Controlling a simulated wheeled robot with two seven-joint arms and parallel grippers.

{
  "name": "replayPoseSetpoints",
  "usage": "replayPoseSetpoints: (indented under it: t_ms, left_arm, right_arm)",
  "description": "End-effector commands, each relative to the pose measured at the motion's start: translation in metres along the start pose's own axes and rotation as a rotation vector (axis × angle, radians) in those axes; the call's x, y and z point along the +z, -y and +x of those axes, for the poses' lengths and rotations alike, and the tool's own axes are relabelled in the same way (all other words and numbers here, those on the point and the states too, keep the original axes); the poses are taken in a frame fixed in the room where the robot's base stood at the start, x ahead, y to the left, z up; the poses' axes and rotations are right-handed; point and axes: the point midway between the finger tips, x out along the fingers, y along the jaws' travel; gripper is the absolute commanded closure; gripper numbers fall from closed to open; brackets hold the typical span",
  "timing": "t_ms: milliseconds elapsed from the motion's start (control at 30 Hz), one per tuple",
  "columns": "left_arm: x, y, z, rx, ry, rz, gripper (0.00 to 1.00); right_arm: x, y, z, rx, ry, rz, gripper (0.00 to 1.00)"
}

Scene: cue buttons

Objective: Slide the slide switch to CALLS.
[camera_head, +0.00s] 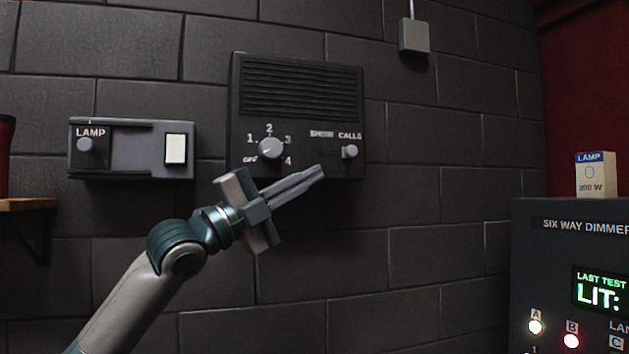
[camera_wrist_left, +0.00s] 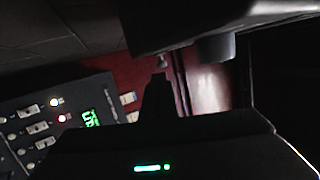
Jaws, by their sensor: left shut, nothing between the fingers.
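The slide switch's grey knob (camera_head: 349,152) is on the lower right of a dark wall box (camera_head: 300,118). It sits under the word CALLS, right of the worn word that reads like SHOW. My left gripper (camera_head: 319,171) is shut and empty. In the head view its fingertips are left of and a little below the knob, apart from it. The left wrist view shows the dark fingers (camera_wrist_left: 157,95) and, at upper right, what looks like the dark box's underside (camera_wrist_left: 190,22) with a blurred knob-like shape. My right gripper is not in view.
The box also has a rotary knob (camera_head: 270,148) marked OFF to 4. A LAMP box (camera_head: 130,150) with a white rocker is to the left. A six way dimmer (camera_head: 560,262) with a lamp carton (camera_head: 596,176) stands at right. The brick wall below is clear.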

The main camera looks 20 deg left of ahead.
Motion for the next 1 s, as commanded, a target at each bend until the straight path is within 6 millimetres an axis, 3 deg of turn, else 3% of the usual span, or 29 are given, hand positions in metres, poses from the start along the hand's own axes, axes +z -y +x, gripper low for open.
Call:
replayPoseSetpoints:
  t_ms: [233,400,1000]
  left_arm:
    - [0.001,-0.004,-0.041,0.000,0.002,0.005,1.00]
    - [0.000,-0.002,-0.060,-0.001,0.001,0.002,1.00]
    - [0.000,0.001,-0.068,-0.001,0.001,0.001,1.00]
  right_arm:
    - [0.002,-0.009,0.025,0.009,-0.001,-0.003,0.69]
    - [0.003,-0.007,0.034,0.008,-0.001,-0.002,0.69]
    - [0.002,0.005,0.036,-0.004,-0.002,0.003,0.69]
